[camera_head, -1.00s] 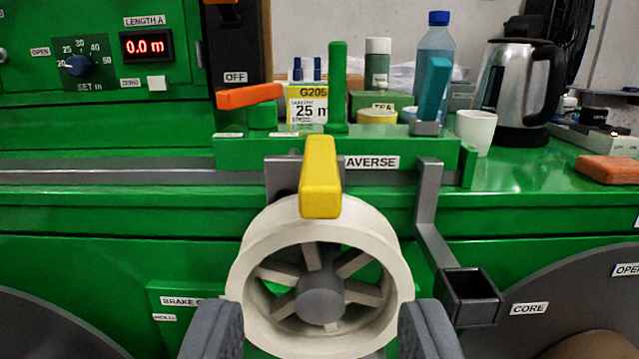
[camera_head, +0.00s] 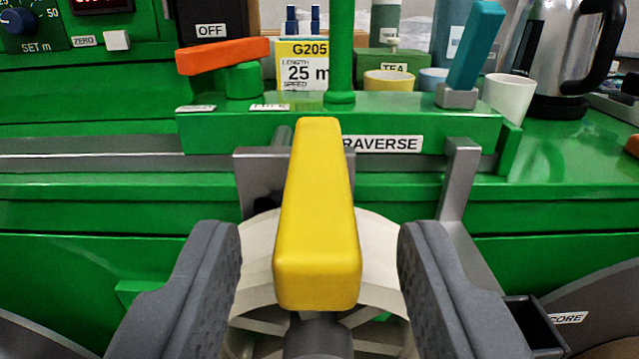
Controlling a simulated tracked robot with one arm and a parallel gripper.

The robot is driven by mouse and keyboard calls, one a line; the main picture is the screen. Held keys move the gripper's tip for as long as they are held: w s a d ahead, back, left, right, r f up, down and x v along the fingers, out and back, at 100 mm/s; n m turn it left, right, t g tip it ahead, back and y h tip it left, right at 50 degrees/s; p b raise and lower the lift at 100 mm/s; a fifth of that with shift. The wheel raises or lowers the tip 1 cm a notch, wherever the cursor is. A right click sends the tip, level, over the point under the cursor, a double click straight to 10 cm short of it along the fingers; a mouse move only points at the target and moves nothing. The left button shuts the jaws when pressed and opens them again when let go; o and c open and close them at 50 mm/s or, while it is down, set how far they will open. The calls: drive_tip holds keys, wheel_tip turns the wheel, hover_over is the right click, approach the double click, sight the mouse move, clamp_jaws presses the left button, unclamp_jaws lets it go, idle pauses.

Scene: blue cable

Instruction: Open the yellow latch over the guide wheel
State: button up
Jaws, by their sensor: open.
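The yellow latch (camera_head: 318,225) is a thick bar in the middle of the view. It reaches from the grey bracket toward me, over the top of the guide wheel. The cream guide wheel (camera_head: 378,240) is behind and below it, its upper part partly hidden by the latch and its lower part cut off by the picture edge. My gripper (camera_head: 318,245) is open, with one grey finger on each side of the latch. A gap shows between the latch and each finger, and nothing is held.
Behind the latch is the green traverse housing (camera_head: 270,125) with an orange lever (camera_head: 222,56), a green post (camera_head: 341,50) and a teal lever (camera_head: 475,45). A grey arm (camera_head: 460,180) with a dark square socket (camera_head: 535,320) is at right. A kettle (camera_head: 560,50) and white cup (camera_head: 508,97) stand behind.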

sight(318, 183)
drive_tip(key=shift+w, duration=1.25)
drive_tip(key=shift+w+r, duration=0.1)
clamp_jaws()
drive_tip(key=shift+d, duration=0.1)
drive_tip(key=shift+r, duration=0.1)
